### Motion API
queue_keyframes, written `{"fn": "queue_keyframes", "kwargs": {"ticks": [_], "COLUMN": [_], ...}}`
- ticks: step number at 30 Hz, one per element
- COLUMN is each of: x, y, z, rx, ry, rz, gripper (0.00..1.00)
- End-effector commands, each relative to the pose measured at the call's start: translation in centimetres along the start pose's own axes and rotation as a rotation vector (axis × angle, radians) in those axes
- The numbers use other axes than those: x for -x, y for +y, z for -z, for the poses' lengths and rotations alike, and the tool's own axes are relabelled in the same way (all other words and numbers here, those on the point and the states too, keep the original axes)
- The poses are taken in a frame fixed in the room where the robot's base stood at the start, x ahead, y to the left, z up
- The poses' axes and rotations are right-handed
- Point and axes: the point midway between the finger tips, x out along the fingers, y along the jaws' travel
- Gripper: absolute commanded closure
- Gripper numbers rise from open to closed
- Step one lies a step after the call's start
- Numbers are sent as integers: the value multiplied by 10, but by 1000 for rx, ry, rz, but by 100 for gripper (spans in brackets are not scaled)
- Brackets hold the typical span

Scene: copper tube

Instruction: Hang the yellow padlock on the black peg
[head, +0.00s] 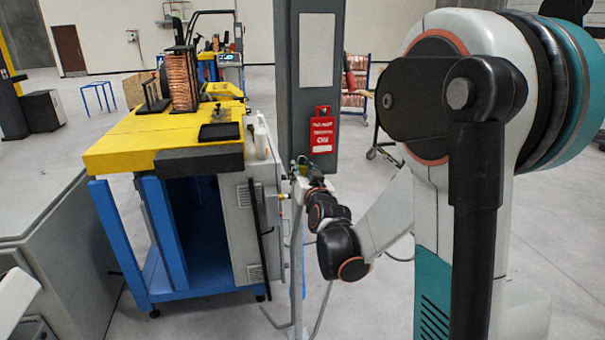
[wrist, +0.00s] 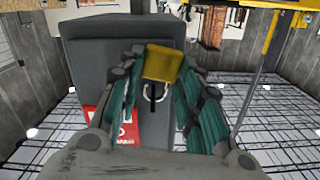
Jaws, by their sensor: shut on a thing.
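My gripper (wrist: 158,95) is shut on the yellow padlock (wrist: 163,63) in the wrist view. The padlock's block-shaped body sits between the green finger pads. Its pale shackle (wrist: 168,90) extends below the body in that picture. A thin dark shape, probably the black peg (wrist: 152,100), shows at the shackle's left part; I cannot tell whether it passes through the loop or lies behind it. In the head view my gripper (head: 302,171) is small, below the red sign and in front of the grey pillar. The padlock and peg are too small to make out there.
The red sign (head: 321,133) stands against the grey pillar (head: 309,60), close to my gripper. A yellow-topped workbench (head: 130,142) with a grey cabinet (head: 238,225) stands left of the gripper. Open floor (head: 370,290) lies in front of the pillar.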

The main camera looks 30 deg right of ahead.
Motion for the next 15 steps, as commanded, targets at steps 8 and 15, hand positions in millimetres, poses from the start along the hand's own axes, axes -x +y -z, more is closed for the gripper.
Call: {"fn": "queue_keyframes", "kwargs": {"ticks": [8, 15], "x": [0, 0], "y": [0, 0], "z": [0, 0], "rx": [0, 0], "ry": [0, 0], "rz": [0, 0], "gripper": [44, 44]}}
